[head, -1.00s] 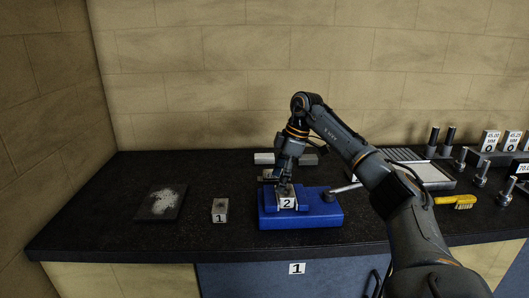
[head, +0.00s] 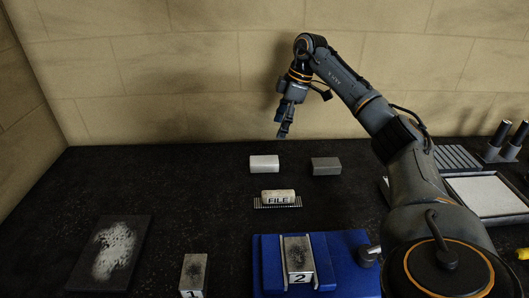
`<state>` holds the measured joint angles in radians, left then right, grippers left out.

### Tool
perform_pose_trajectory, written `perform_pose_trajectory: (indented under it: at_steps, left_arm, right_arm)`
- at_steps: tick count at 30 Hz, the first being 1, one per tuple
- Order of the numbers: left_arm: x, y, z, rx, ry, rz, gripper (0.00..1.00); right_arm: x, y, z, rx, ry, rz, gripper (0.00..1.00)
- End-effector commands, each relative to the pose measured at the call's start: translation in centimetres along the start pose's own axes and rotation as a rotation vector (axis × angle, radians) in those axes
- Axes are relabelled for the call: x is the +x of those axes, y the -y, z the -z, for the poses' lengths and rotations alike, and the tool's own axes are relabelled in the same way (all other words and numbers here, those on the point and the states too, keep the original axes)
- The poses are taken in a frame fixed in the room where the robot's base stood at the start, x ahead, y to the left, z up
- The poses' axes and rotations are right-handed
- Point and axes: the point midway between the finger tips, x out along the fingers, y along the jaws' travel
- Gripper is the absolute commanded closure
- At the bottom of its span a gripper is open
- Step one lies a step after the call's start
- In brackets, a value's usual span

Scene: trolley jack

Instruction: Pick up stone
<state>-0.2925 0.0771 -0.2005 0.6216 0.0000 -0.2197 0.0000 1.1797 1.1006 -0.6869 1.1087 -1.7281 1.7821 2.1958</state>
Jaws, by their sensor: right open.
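Two small blocks lie side by side at the back of the black worktop: a pale white block (head: 264,163) and a dark grey block (head: 326,166). Either could be the stone; no label shows on them. My right gripper (head: 283,132) is open and empty, pointing down above and behind the blocks in the picture, apart from both. Its fingers are small and seen edge-on. My left gripper is out of view.
A blue vise (head: 345,262) holds metal block 2 (head: 298,258). Metal block 1 (head: 194,272) and a dark plate with white powder (head: 112,252) are left. A tray (head: 488,196) stands right.

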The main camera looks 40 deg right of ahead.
Motion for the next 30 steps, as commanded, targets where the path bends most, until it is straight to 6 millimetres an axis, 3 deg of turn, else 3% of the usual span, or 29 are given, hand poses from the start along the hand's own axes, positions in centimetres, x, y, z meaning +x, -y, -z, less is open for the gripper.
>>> perform_pose_trajectory:
  at_steps: [5, 12, 22, 30]
  left_arm:
    - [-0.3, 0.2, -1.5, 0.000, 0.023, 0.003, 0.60]
    - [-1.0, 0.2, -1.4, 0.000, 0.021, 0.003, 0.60]
    - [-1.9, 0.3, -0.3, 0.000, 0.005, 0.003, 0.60]
    - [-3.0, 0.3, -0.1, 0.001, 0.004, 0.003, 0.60]
  right_arm:
    - [2.2, 0.1, 0.0, -0.001, 0.004, 0.005, 0.26]
    - [6.8, 0.1, 0.1, 0.000, 0.002, 0.004, 0.26]
    - [9.6, 0.1, 0.2, 0.000, 0.001, 0.004, 0.26]
    - [13.3, 0.1, 0.3, 0.001, 0.001, 0.002, 0.26]
